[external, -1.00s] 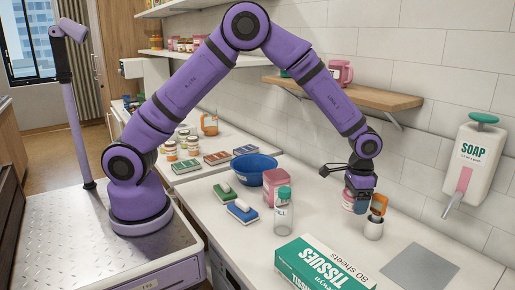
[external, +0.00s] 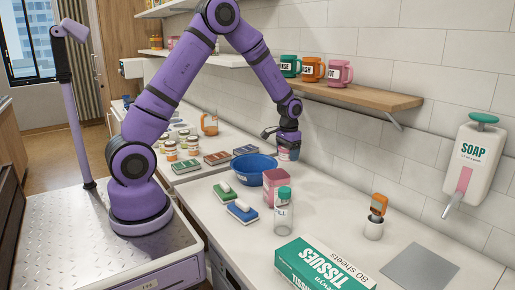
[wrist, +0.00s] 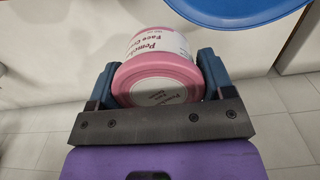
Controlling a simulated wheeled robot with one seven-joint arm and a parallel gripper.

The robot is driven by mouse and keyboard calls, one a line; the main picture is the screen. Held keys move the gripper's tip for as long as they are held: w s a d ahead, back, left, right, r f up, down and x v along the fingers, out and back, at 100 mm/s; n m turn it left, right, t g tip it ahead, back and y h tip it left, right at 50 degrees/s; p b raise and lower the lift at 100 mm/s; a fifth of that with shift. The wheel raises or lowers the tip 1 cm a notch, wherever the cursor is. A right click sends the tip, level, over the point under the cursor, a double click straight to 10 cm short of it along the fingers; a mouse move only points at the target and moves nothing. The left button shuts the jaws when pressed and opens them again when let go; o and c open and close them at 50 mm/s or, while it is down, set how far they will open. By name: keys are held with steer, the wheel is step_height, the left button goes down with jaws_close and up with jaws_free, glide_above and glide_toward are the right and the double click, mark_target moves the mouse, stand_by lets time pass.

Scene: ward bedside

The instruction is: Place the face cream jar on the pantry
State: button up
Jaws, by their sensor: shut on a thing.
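The face cream jar (wrist: 160,75) is pink with a white label reading "Face Cream" and shows large in the wrist view. My gripper (wrist: 157,80) is shut on it, with one finger on each side. In the external view the jar (external: 287,154) hangs under my gripper (external: 287,146), behind the blue bowl and close to the tiled wall. The pantry is not clearly identifiable; shelves (external: 205,55) run along the wall at the upper left, partly hidden by my arm.
A blue bowl (external: 252,167) stands just in front of my gripper. Several small jars (external: 180,143) and boxes (external: 216,158) stand further left. A wooden shelf (external: 370,95) with three mugs is to the right.

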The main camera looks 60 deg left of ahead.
steer(key=a+n, duration=0.1)
steer(key=a, duration=0.8)
steer(key=s+a+n, duration=0.1)
steer(key=a, duration=0.3)
steer(key=shift+s+a+f+n, duration=0.1)
steer(key=shift+a+f+n, duration=0.05)
steer(key=shift+a+n, duration=0.2)
steer(key=s+a+n, duration=0.2)
steer(key=a, duration=0.6)
steer(key=s+a+n, duration=0.1)
steer(key=s+a, duration=0.2)
steer(key=a, duration=0.6)
steer(key=n, duration=0.6)
glide_above(228, 143)
step_height(228, 143, down, 5)
steer(key=shift+r, duration=0.15)
steer(key=shift+w+a+f, duration=0.1)
steer(key=shift+a+f, duration=0.15)
steer(key=shift+f, duration=2.35)
steer(key=shift+f, duration=0.15)
steer(key=o, duration=1)
